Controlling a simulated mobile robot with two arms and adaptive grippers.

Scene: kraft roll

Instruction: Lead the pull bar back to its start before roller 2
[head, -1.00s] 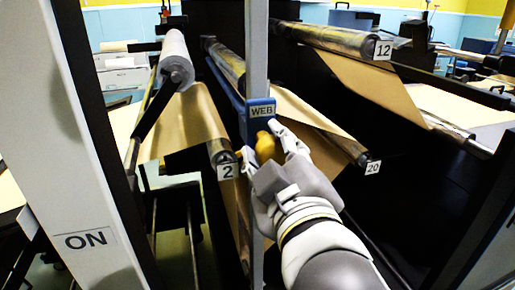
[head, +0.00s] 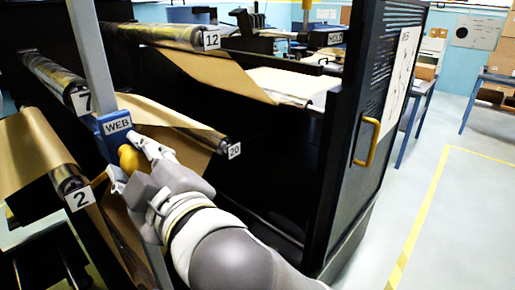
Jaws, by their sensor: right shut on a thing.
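The pull bar shows as a blue block (head: 114,127) labelled WEB on an upright grey post (head: 92,45), with a yellow knob (head: 129,157) below the label. My right gripper (head: 132,168) is shut on the yellow knob, its fingers partly hiding it. Roller 2 (head: 70,184) is just left of and below the block, with brown kraft paper (head: 32,146) over it. Roller 7 (head: 58,78) is at upper left, its tag left of the post. Roller 20 (head: 222,144) is right of the block. My left gripper is not in view.
Roller 12 (head: 170,35) runs across the top with paper descending from it. A black cabinet door (head: 345,160) with a yellow handle (head: 367,142) stands on the right. Beyond it is open pale floor with a yellow line (head: 425,210) and blue tables.

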